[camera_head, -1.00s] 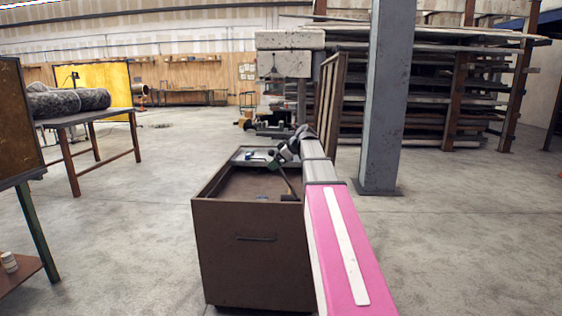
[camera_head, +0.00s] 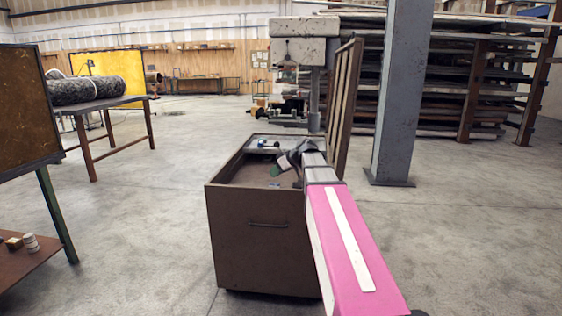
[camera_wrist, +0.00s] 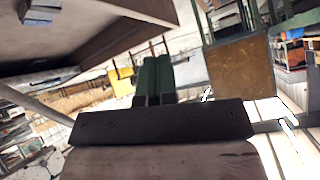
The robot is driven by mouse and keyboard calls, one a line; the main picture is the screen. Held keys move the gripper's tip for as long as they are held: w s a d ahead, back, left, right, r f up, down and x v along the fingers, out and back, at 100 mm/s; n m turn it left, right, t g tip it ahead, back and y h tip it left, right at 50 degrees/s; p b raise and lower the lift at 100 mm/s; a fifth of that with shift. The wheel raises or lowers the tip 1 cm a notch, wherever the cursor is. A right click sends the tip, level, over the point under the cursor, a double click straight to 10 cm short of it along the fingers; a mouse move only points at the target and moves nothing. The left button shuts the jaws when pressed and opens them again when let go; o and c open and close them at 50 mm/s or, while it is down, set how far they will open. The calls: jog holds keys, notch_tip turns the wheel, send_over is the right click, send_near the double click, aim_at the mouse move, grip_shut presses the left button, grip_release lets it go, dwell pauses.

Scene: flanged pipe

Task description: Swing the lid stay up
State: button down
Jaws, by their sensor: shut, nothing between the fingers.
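A brown open-topped chest (camera_head: 255,252) stands on the floor in the head view, with a handle on its front. Its slatted lid (camera_head: 346,98) stands raised along the right side. My gripper (camera_head: 276,171) is over the chest's opening, its green fingertips tilted down to the left. In the wrist view my green fingers (camera_wrist: 166,75) are together with nothing between them. The lid stay is not clear in the head view; my arm covers the right side of the chest. A thin grey rod (camera_wrist: 38,109) at the wrist view's left may be the stay; I cannot tell.
Small items, one blue (camera_head: 262,143), lie at the chest's back rim. A grey pillar (camera_head: 400,90) stands right of the lid. A table with dark rolls (camera_head: 85,90) and a shelf (camera_head: 25,260) are to the left. Floor between is clear.

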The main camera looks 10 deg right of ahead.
jog(key=s+d+f+m+g+h, duration=0.15)
jog(key=s+f+h, duration=0.25)
jog(key=s+f, duration=0.45)
jog(key=s+d+f+m+g+h, duration=0.1)
jog(key=s+f+m+h, duration=0.3)
jog(key=f, duration=0.7)
jog(key=s+d+f+m+g+h, duration=0.15)
jog(key=s+f+h, duration=0.25)
jog(key=s+f, duration=0.45)
jog(key=w+d+r+n+t+h, duration=0.1)
jog(key=w+r+n+t+h, duration=0.2)
jog(key=w, duration=0.4)
jog(key=w+d+r+n+t+h, duration=0.1)
jog(key=w+r+n+h, duration=0.1)
jog(key=w+r+h, duration=0.4)
jog(key=w+a+r+n+t+h, duration=0.3)
jog(key=w+a+r+n+t, duration=0.5)
jog(key=w+a+r+t, duration=0.4)
jog(key=w+d+r+g, duration=0.1)
jog(key=w+d+r, duration=0.1)
jog(key=d, duration=0.3)
jog(key=w+d+r, duration=0.3)
jog(key=d+r, duration=0.1)
jog(key=d, duration=0.1)
jog(key=shift+w+d+r+g, duration=0.25)
jog(key=shift+d+r+g, duration=0.05)
jog(key=shift+r+g, duration=0.1)
